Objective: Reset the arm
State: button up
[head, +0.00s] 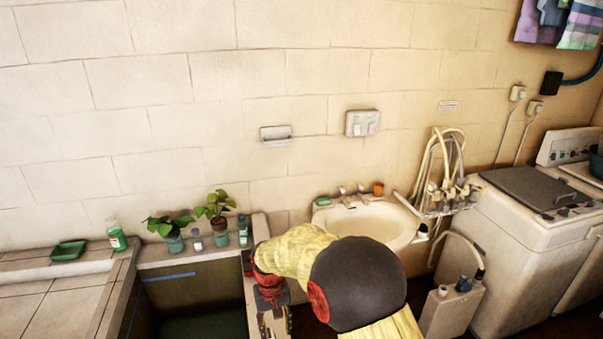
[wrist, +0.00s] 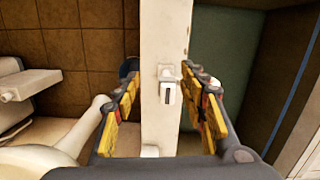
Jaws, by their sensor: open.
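My arm, with a yellow sleeve and a dark round joint, reaches across the lower middle of the head view. My gripper (head: 274,318) is low in that view, partly cut by the bottom edge, near the pale ledge between the tub and the washbasin. In the wrist view my gripper (wrist: 160,85) is open, its two yellow-padded fingers apart on either side of the pale ledge (wrist: 165,30). A small white fitting with a dark slot (wrist: 167,90) shows between the fingers. Nothing is held.
The washbasin (head: 385,225) is right of my arm, partly hidden by it. The tub (head: 200,295) is to the left. Potted plants (head: 217,206) and bottles (head: 117,236) stand along the back ledge. A white washing machine (head: 525,260) stands at the right.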

jog(key=s+d+r+m+t+b, duration=0.1)
jog(key=s+d+r+t+b, duration=0.1)
jog(key=s+d+r, duration=0.4)
jog(key=s+d+r+m+t+b, duration=0.1)
jog(key=s+d+r+b, duration=0.3)
jog(key=s+d, duration=0.8)
jog(key=s+d+r+m+t+b, duration=0.1)
jog(key=s+d+r+t+b, duration=0.2)
jog(key=s+d+r, duration=0.5)
jog(key=shift+s+d+m+t+y, duration=0.3)
jog(key=shift+s+d+m, duration=0.1)
jog(key=shift+s, duration=0.05)
